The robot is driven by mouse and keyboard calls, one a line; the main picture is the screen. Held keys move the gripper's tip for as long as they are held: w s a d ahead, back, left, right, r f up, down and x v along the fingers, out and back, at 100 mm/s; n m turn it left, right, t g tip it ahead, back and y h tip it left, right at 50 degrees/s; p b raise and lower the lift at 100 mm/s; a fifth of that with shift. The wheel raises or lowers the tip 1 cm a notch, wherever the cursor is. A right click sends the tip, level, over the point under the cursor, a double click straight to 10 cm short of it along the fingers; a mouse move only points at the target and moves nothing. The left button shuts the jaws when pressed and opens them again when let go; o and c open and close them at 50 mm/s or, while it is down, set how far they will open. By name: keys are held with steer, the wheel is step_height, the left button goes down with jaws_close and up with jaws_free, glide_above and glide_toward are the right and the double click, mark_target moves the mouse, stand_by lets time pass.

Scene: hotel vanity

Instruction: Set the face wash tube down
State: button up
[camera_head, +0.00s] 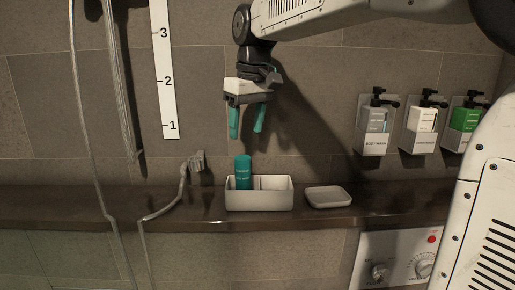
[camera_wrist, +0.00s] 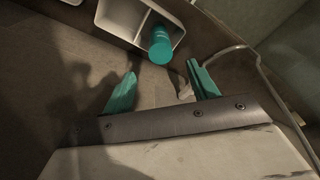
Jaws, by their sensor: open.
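The face wash tube (camera_head: 243,171) is a teal tube standing in the left compartment of a white two-part organizer (camera_head: 273,199) on the dark ledge. It also shows in the wrist view (camera_wrist: 160,46), inside one compartment of the organizer (camera_wrist: 117,26). My gripper (camera_head: 247,136) is above the tube in the head view, with its teal fingers spread and pointing down. A clear gap lies between the fingertips and the tube's top. In the wrist view my gripper (camera_wrist: 163,85) is open and empty, with the tube beyond the fingers. The tube's lower part is hidden by the organizer's front wall.
A white soap dish (camera_head: 327,197) sits on the ledge (camera_head: 390,208) right of the organizer. A hand shower (camera_head: 188,172) with its hose is at the left. Wall dispensers (camera_head: 420,128) hang at the right. The organizer's right compartment appears empty.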

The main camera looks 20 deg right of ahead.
steer(key=s+d+f+m, duration=0.1)
steer(key=s+f, duration=0.4)
steer(key=s, duration=0.4)
steer(key=s+f+m, duration=0.1)
steer(key=s+f, duration=0.5)
steer(key=s, duration=0.4)
steer(key=s+d+f+m, duration=0.1)
steer(key=s+f+m, duration=0.1)
steer(key=s+f, duration=0.4)
steer(key=s, duration=0.3)
steer(key=shift+s+d+h, duration=0.25)
steer(key=shift+d+h, duration=0.05)
steer(key=shift+d, duration=0.05)
